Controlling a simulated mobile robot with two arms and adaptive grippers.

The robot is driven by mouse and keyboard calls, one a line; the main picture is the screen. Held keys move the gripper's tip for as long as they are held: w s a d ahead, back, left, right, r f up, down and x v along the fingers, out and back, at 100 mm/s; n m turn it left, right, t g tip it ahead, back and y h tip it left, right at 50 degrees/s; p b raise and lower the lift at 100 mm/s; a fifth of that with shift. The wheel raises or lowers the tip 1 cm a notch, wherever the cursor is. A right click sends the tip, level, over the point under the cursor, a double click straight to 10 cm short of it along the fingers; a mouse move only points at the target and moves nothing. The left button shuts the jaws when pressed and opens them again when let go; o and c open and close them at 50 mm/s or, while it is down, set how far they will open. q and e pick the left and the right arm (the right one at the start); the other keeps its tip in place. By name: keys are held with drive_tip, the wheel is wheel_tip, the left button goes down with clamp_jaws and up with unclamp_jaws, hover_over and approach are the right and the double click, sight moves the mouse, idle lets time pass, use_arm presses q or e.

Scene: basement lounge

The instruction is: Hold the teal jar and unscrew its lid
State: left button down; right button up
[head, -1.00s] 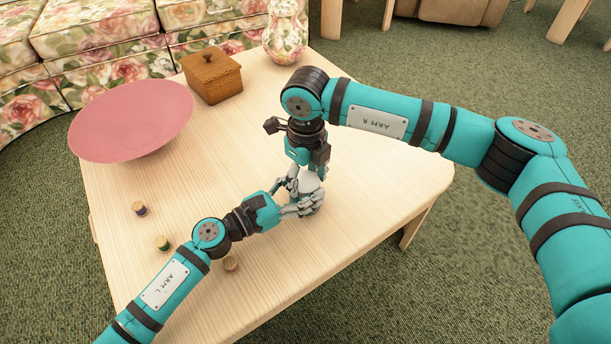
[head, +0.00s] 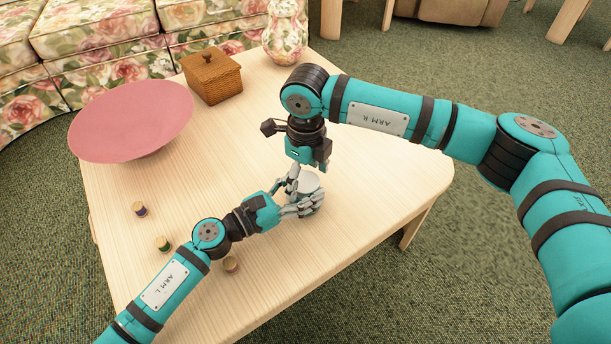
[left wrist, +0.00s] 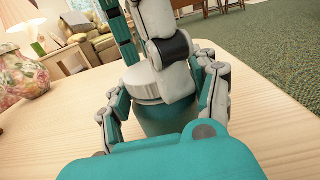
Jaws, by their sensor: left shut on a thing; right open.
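The teal jar (left wrist: 165,121) stands on the table, and its body shows between my left gripper's fingers in the left wrist view. Its pale grey lid (head: 307,182) sits on top and also shows in the left wrist view (left wrist: 143,82). My left gripper (head: 304,203) is shut around the jar's body from the left. My right gripper (head: 296,175) is open and points down over the lid from above. One of its fingers crosses in front of the lid in the left wrist view, so its contact with the lid is unclear.
The pale wooden table (head: 260,130) holds a pink bowl (head: 130,120), a wicker box (head: 212,76), a floral vase (head: 285,35) and several small spools (head: 162,243) to the left. The table is clear to the right of the jar.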

wheel_tip(320, 180, up, 4)
drive_tip(key=shift+c, duration=0.2)
drive_tip(key=r+m, duration=0.1)
drive_tip(key=m, duration=0.2)
drive_tip(key=shift+r, duration=0.4)
drive_tip(key=m, duration=0.1)
drive_tip(key=r+m, duration=0.1)
drive_tip(key=m, duration=0.1)
drive_tip(key=shift+r, duration=0.25)
drive_tip(key=shift+f+m, duration=0.2)
drive_tip(key=shift+m, duration=0.1)
wheel_tip(320, 180, down, 7)
drive_tip(key=shift+f, duration=0.2)
drive_tip(key=shift+c, duration=0.4)
drive_tip(key=c, duration=1.1)
drive_tip(key=n, duration=0.6)
drive_tip(key=shift+n, duration=0.3)
drive_tip(key=shift+c, duration=0.3)
